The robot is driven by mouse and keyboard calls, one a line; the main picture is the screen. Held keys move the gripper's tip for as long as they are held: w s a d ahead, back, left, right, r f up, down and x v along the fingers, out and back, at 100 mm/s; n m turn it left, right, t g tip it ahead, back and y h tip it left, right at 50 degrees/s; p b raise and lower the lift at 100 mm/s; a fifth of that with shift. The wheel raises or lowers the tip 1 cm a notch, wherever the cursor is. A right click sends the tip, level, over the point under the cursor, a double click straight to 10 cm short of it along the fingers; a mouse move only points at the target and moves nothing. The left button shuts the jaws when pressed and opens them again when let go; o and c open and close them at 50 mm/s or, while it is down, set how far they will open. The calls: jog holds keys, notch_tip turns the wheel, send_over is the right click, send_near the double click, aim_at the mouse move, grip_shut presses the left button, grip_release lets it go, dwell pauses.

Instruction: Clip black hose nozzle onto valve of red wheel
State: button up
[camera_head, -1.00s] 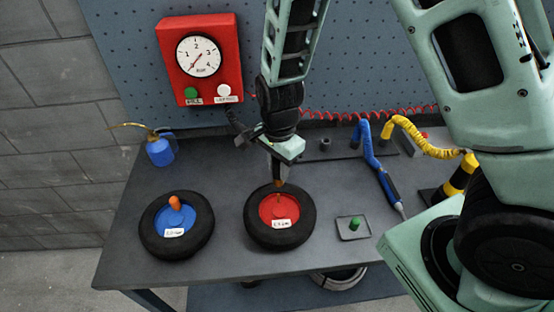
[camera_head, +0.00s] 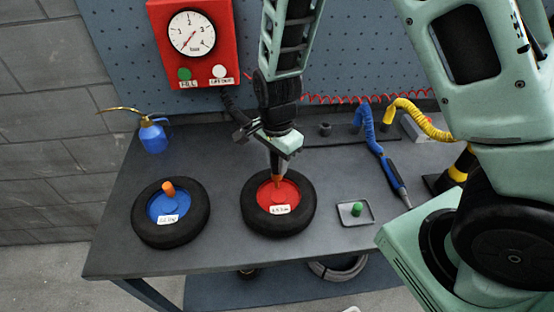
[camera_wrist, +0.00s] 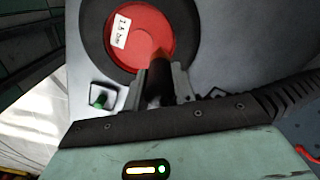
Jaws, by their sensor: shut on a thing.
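The red wheel (camera_head: 292,193), a red disc in a black tyre, lies flat on the grey bench; it also shows in the wrist view (camera_wrist: 125,60). My gripper (camera_head: 277,158) points down above it. In the wrist view my gripper (camera_wrist: 160,88) is shut on the black hose nozzle (camera_wrist: 159,82), with a finger on each side. An orange part (camera_head: 277,181) shows at the nozzle's lower end, over the disc's middle. The valve is largely hidden there, and I cannot tell whether nozzle and valve are touching or clipped.
A blue wheel (camera_head: 157,203) with an orange cap lies to the left. A small tray (camera_head: 344,215) with a green cap (camera_head: 357,209) lies to the right. A blue tool (camera_head: 392,180), blue oil can (camera_head: 152,138) and red gauge box (camera_head: 158,35) stand around. Bench between the wheels is clear.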

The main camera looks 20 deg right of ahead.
jog(key=shift+f+b, duration=0.95)
jog(key=shift+f, duration=0.55)
jog(key=o, duration=1.1)
jog(key=shift+r, duration=0.1)
